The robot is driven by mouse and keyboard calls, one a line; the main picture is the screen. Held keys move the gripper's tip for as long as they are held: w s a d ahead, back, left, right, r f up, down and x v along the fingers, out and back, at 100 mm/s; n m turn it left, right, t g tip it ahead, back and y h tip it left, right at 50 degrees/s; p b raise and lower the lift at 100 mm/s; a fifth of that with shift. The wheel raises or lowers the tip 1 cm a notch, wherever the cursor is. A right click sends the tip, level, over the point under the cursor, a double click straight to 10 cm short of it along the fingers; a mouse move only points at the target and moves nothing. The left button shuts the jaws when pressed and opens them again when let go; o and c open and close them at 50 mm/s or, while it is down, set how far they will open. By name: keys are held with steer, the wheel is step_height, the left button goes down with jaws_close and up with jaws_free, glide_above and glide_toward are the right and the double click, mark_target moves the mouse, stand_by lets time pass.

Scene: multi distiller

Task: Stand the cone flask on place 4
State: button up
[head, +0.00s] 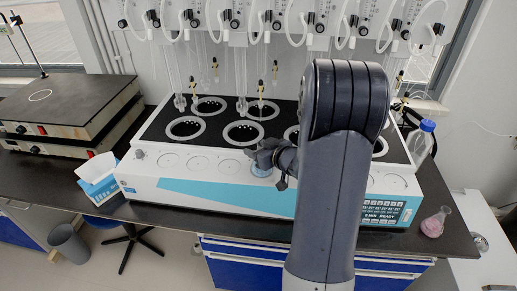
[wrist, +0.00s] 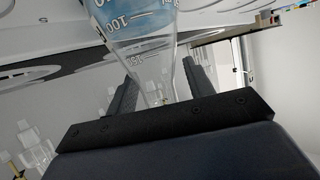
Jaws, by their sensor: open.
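The cone flask (head: 261,171), clear with blue liquid, stands upright on the front ledge of the white distiller, at what looks like the fourth ring mark from the left. My gripper (head: 272,158) is at its upper part and hides some of it. In the wrist view the flask (wrist: 140,22) has white volume marks, and its narrow neck lies between my two open fingers (wrist: 160,85). I cannot tell whether either finger touches the glass. The distiller ledge (head: 205,178) has bare round marks left of the flask.
A flask with pink liquid (head: 434,224) stands on the bench right of the distiller. A blue-capped bottle (head: 421,143) is behind it. Black hotplates (head: 62,103) and a glove box (head: 97,178) are at left. Glass tubes hang above the black top.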

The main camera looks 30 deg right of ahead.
steer(key=shift+r, duration=0.1)
steer(key=shift+s+r, duration=0.1)
steer(key=shift+s, duration=0.1)
steer(key=v, duration=1.1)
steer(key=shift+s+r+p, duration=0.15)
steer(key=shift+s+p, duration=0.15)
steer(key=shift+w+d, duration=0.1)
steer(key=x, duration=1.1)
steer(key=shift+w+f, duration=0.25)
steer(key=shift+w, duration=0.05)
steer(key=shift+w+r, duration=0.2)
steer(key=shift+r, duration=0.05)
steer(key=shift+s+r, duration=0.1)
steer(key=shift+r, duration=0.7)
